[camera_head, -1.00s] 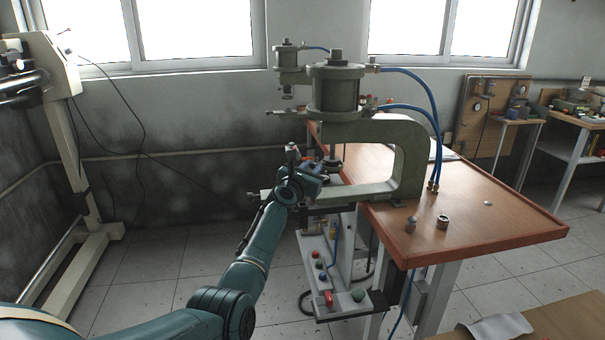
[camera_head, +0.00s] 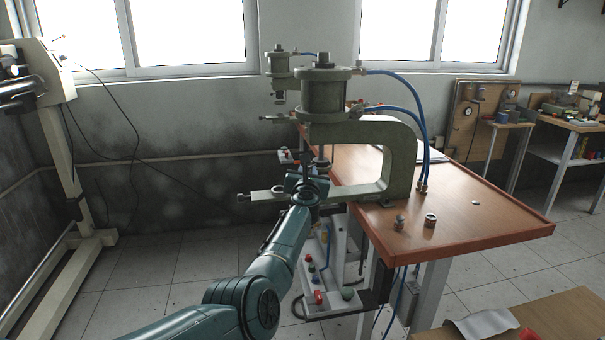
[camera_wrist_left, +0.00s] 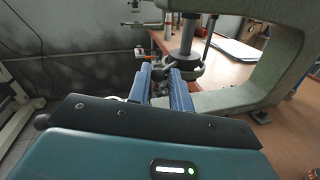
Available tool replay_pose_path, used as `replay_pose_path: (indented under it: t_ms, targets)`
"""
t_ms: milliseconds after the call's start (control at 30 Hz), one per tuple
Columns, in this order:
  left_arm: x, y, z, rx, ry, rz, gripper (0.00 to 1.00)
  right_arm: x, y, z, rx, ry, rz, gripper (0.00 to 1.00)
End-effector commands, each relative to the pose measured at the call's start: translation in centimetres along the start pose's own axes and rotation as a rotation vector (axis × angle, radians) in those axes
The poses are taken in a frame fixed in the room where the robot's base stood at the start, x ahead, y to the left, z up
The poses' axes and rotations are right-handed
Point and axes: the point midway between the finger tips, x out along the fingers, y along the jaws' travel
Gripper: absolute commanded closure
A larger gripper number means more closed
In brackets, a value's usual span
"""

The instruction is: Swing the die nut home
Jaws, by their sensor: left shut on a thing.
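The green pneumatic press (camera_head: 398,150) stands at the left edge of the wooden table. Its ram comes down to a dark round die nut (camera_wrist_left: 187,70), which I see best in the left wrist view. My left gripper (camera_head: 312,180) is at the die nut, on its near left side. Its blue fingers (camera_wrist_left: 168,84) are shut on a dark part of the nut. The fingers hide most of the held part, and in the head view my wrist hides the grip. My right gripper is not in view.
A second, smaller press (camera_head: 280,75) stands behind. A control panel with coloured buttons (camera_head: 318,298) hangs below the table edge near my left arm. Two small metal parts (camera_head: 430,220) stand on the table (camera_head: 480,220). Blue hoses (camera_head: 425,120) arch over the press frame.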

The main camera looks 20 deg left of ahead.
Motion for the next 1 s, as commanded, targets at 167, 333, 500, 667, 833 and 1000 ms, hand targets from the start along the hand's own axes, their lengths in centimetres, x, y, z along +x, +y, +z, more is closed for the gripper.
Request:
replay_pose_path:
  t_ms: [167, 333, 500, 667, 833, 1000]
  targets:
    - [0.06, -0.01, 0.77, -0.001, -0.003, 0.047, 1.0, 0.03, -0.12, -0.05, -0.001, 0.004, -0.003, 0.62]
    - [0.02, -0.12, 0.85, -0.001, 0.0, 0.066, 1.0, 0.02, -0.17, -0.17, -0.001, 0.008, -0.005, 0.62]
    - [0.0, -0.14, 0.87, 0.0, 0.0, 0.07, 1.0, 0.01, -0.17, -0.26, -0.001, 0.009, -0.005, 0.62]
    - [0.0, -0.14, 0.9, 0.001, 0.0, 0.069, 1.0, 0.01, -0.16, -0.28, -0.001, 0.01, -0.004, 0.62]
    - [-0.01, -0.2, 0.84, 0.001, 0.0, 0.068, 0.71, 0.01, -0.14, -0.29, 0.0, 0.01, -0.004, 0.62]
    - [-0.08, -0.39, 0.56, 0.0, 0.005, 0.064, 0.57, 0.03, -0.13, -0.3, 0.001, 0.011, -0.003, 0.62]
